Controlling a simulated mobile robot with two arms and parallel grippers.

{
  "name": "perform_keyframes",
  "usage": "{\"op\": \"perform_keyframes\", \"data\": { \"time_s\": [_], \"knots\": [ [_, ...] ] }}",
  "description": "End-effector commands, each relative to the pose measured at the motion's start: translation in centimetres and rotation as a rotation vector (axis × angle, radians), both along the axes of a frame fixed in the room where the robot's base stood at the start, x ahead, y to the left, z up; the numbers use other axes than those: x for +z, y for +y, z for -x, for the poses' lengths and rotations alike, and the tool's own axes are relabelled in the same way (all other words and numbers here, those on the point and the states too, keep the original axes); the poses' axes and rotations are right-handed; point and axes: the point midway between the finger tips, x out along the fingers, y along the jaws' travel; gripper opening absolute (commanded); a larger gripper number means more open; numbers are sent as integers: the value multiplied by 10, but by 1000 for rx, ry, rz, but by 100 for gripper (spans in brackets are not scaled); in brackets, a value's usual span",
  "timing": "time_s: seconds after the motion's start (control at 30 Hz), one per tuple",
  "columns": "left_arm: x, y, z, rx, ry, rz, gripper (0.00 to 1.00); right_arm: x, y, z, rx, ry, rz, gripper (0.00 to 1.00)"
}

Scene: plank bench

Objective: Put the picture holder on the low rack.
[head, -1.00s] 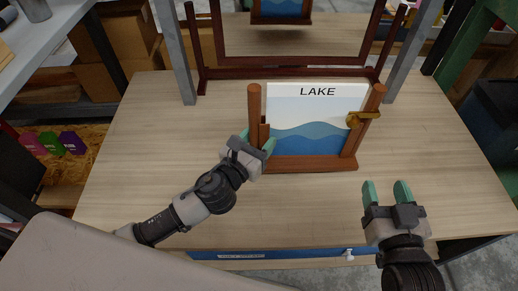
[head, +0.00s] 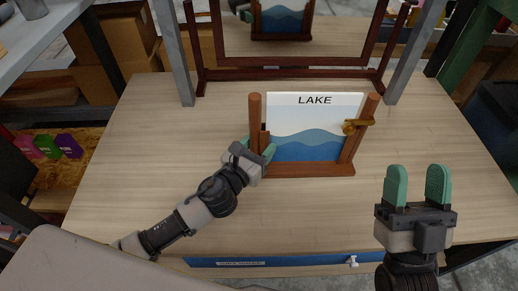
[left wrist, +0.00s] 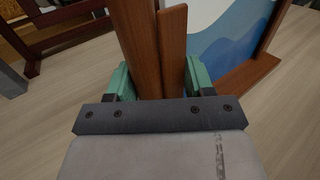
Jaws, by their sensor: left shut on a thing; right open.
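The picture holder (head: 315,170) is a brown wooden frame with two posts, a base bar and a picture marked LAKE, with blue waves. It is upright over the middle of the bench; I cannot tell if its base touches the wood. My left gripper (head: 262,150) is shut on its left post, and the left wrist view shows the post (left wrist: 143,50) between the green fingers. A brass-coloured catch (head: 356,126) is on the right post. My right gripper (head: 417,185) is open and empty, front right of the holder. I cannot identify the low rack for sure.
A dark red-framed mirror (head: 300,76) stands behind the holder and reflects it. Grey metal posts (head: 181,60) rise near the bench's back. A blue strip (head: 300,261) with an unreadable label and a white clip runs along the front. The bench (head: 130,150) is clear left and right.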

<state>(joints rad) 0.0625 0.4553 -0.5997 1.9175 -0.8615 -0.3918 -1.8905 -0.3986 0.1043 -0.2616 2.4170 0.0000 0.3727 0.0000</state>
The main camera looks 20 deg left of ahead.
Motion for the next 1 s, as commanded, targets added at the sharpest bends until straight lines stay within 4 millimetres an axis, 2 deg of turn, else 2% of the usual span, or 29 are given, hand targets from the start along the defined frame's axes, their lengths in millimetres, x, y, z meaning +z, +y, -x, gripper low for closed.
{"op": "perform_keyframes", "data": {
  "time_s": [0.47,0.5,0.6,0.63,1.0],
  "knots": [
    [-3,0,0,0,-3,3,10,5,-1,7,4,-64,-20,55],
    [-4,0,0,0,0,-1,59,5,-1,7,4,-65,-20,55],
    [-4,0,0,0,0,0,74,5,-1,7,4,-63,-20,55],
    [-4,0,0,0,0,0,78,5,-1,7,4,-63,-20,55],
    [-3,1,3,0,2,-1,78,5,0,5,4,-52,-16,55]
  ]
}}
